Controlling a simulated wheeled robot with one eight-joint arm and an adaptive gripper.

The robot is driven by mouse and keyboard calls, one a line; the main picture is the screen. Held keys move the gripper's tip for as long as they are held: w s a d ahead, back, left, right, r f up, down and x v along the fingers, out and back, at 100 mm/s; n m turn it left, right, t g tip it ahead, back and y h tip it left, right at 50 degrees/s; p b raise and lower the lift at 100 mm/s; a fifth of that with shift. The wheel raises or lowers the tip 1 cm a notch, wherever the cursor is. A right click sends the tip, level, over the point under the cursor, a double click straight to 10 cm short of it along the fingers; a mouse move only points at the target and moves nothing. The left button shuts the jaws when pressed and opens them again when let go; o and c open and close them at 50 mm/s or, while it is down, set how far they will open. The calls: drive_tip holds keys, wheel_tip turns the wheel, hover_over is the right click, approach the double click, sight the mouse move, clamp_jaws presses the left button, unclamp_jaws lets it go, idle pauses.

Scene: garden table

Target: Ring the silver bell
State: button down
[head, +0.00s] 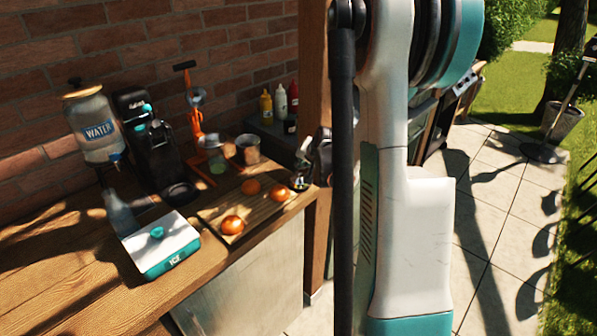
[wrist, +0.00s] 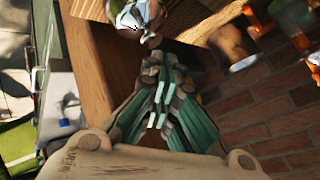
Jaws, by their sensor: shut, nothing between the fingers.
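The silver bell (wrist: 135,14) shows at the top of the wrist view as a shiny round shape, cut off by the frame edge. In the head view the bell (head: 300,181) is small and dark, at the right end of the wooden counter. My gripper (wrist: 153,45) is shut and empty, its teal-and-grey fingers together and the tips close to the bell. I cannot tell whether they touch it. In the head view my gripper (head: 307,160) is just above the bell, partly hidden by my arm.
Several oranges (head: 233,225) lie on a cutting board (head: 213,215) left of the bell. An ice box (head: 160,247), a water dispenser (head: 98,130) and a black machine (head: 150,150) stand further left. A wooden post (head: 316,75) rises behind the counter's right end.

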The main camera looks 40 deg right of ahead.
wheel_tip(320, 180, up, 6)
drive_tip(key=p, duration=0.3)
drive_tip(key=shift+p, duration=0.35)
idle(0.7)
